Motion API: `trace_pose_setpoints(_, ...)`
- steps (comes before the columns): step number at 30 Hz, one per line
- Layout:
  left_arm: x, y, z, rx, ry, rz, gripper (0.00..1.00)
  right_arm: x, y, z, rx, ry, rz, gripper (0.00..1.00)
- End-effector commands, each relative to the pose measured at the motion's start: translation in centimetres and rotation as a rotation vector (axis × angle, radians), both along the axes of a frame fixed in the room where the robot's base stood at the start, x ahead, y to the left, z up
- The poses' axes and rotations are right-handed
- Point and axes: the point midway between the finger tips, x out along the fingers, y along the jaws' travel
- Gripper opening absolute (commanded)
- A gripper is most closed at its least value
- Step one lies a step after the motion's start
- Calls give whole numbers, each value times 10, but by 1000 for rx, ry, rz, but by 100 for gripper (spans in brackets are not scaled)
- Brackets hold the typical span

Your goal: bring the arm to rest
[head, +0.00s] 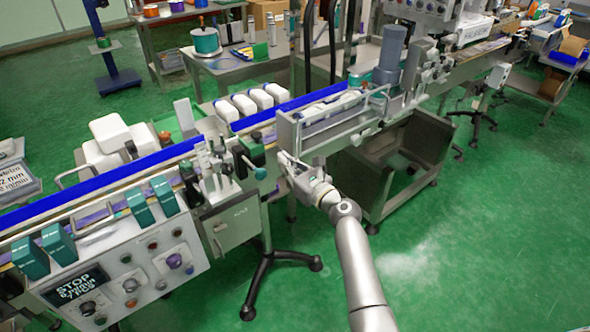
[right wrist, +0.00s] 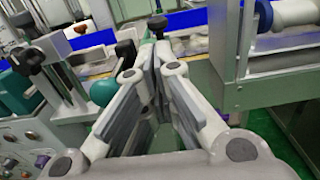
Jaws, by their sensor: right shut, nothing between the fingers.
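My right gripper (head: 283,160) is at the middle of the head view, beside the front edge of the conveyor, where the sleeve applicator's clamp section meets the guarded section. It is shut and empty. In the right wrist view the fingertips of my right gripper (right wrist: 157,52) come together in front of the conveyor rail. My right arm (head: 352,255) reaches up from the bottom right of the head view. My left gripper does not show.
The conveyor (head: 95,178) runs diagonally, with teal boxes (head: 165,196) at its near end. A control panel (head: 150,270) and a steel cabinet (head: 236,230) stand left of my arm. A steel stand (head: 395,150) is behind it. Green floor (head: 500,240) at right is clear.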

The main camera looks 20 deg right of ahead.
Motion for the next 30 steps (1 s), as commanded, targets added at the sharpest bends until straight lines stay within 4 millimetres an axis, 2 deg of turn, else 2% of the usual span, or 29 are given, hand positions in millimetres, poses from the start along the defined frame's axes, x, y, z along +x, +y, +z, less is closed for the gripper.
trace_pose_setpoints(1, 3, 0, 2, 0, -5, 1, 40, -9, -3, -1, -1, 2, 0, 0)
trace_pose_setpoints(6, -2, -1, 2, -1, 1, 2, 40, -27, -9, -1, -1, 1, 0, 0)
trace_pose_setpoints(13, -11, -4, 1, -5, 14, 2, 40, -34, -12, -1, -2, 2, 1, 0)
trace_pose_setpoints(15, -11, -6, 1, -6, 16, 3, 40, -35, -12, -7, -21, 10, 1, 0)
trace_pose_setpoints(17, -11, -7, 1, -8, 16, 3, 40, -37, -10, -22, -64, 26, 2, 0)
trace_pose_setpoints(20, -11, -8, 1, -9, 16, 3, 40, -46, -6, -70, -217, 76, 12, 0)
trace_pose_setpoints(23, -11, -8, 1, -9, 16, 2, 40, -66, 0, -139, -454, 141, 53, 0)
trace_pose_setpoints(24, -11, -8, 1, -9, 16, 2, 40, -77, 2, -168, -560, 165, 82, 0)
trace_pose_setpoints(26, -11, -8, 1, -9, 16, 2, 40, -97, 4, -210, -717, 196, 133, 0)
trace_pose_setpoints(27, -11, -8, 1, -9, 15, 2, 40, -113, 5, -237, -822, 214, 175, 0)
trace_pose_setpoints(30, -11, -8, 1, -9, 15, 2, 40, -156, 5, -301, -1078, 244, 305, 0)
